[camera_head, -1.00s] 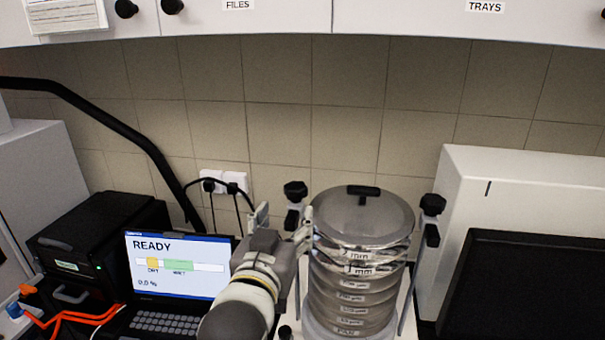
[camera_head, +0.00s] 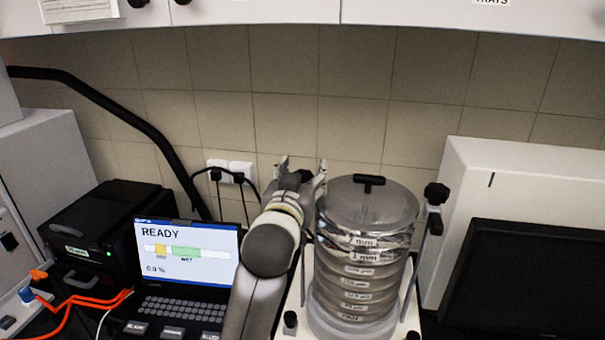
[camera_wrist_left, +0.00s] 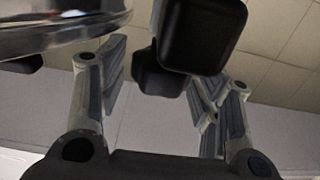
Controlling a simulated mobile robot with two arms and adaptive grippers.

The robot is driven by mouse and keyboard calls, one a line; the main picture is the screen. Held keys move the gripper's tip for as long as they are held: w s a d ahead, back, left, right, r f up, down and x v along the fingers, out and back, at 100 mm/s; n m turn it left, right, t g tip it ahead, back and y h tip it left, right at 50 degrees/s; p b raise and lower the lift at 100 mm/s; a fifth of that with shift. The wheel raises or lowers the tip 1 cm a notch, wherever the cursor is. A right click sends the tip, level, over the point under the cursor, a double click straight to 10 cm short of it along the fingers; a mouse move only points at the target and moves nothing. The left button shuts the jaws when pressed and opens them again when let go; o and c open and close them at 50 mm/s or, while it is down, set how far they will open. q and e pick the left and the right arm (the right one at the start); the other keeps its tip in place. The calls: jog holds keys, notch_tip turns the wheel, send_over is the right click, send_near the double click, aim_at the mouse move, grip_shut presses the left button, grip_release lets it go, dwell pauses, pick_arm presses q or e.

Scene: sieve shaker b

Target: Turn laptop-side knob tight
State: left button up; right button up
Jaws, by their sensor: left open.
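The laptop-side knob (camera_head: 304,175) is black and mostly hidden behind my left gripper (camera_head: 302,168) in the head view. In the left wrist view the black knob (camera_wrist_left: 203,36) appears large, with a second dark lobe below it, between the two spread fingers. My left gripper is open, with its fingers on either side of the knob; I cannot tell whether either finger touches it. The sieve stack (camera_head: 358,265) stands just right of the gripper, under a clear lid with a black handle. My right gripper is out of view.
The other black knob (camera_head: 436,193) tops the rod right of the stack. The laptop (camera_head: 187,265) shows READY, left of my arm. A black box (camera_head: 100,235), orange cables and wall sockets (camera_head: 229,172) lie further left. A dark monitor (camera_head: 520,285) is at right.

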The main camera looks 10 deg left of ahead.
pick_arm(q)
jog(key=shift+c, duration=1.6)
jog(key=c, duration=0.7)
jog(key=shift+c, duration=0.2)
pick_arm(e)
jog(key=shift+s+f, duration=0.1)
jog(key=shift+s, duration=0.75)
